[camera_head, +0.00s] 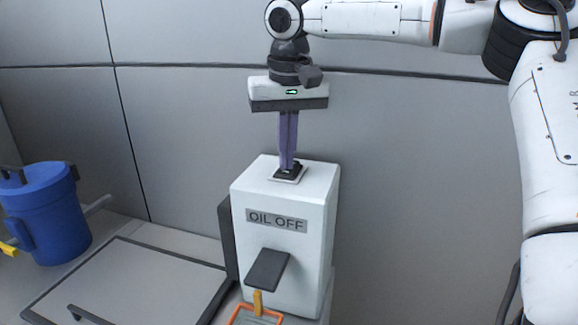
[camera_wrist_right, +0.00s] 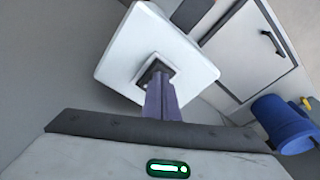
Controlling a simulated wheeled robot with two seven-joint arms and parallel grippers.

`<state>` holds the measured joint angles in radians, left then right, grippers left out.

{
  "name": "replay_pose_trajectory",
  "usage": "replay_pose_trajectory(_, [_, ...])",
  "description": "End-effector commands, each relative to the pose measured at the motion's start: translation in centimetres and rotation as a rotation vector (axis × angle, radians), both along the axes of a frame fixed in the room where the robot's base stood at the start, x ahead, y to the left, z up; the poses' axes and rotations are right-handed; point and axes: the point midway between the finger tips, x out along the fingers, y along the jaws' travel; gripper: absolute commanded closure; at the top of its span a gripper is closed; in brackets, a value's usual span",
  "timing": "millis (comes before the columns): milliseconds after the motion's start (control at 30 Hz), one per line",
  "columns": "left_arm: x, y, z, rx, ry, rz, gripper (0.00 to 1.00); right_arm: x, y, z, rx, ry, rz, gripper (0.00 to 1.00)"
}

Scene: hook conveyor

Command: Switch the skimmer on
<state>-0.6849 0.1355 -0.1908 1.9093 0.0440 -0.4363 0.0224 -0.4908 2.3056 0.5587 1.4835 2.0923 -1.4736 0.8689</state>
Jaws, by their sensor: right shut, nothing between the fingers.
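The skimmer is a white box (camera_head: 320,210) with a grey label reading "OIL OFF" (camera_head: 276,220) on its front. On its top is a small black switch (camera_head: 294,173) set in a pale square plate. My right gripper (camera_head: 288,163) points straight down at the switch, with its purple fingers shut and empty. The fingertips are at or just above the switch and hide part of it; I cannot tell whether they touch. In the right wrist view the fingers (camera_wrist_right: 160,98) cover part of the switch (camera_wrist_right: 153,70) on the white top. My left gripper is not in view.
A dark grey spout (camera_head: 267,270) juts from the box's front above an orange-rimmed tray (camera_head: 240,317). A blue bucket (camera_head: 45,215) stands at the far left. A dark-framed panel with a handle (camera_head: 135,275) lies to the left. A grey wall is behind.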

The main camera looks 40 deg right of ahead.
Motion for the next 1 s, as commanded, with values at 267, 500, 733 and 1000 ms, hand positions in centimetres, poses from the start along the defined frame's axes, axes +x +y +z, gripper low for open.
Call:
replay_pose_trajectory(267, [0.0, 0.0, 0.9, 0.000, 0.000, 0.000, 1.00, 0.1, 0.0, 2.5, -0.001, -0.003, -0.001, 1.00])
replay_pose_trajectory(500, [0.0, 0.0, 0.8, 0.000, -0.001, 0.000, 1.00, 0.0, 0.0, 4.3, -0.001, -0.003, 0.000, 1.00])
replay_pose_trajectory(733, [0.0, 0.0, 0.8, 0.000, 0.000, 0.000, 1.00, 0.1, 0.0, 6.1, -0.001, -0.003, 0.000, 1.00])
replay_pose_trajectory(1000, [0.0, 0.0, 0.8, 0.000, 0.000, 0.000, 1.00, 0.0, 0.0, 6.8, 0.000, -0.001, 0.001, 1.00])
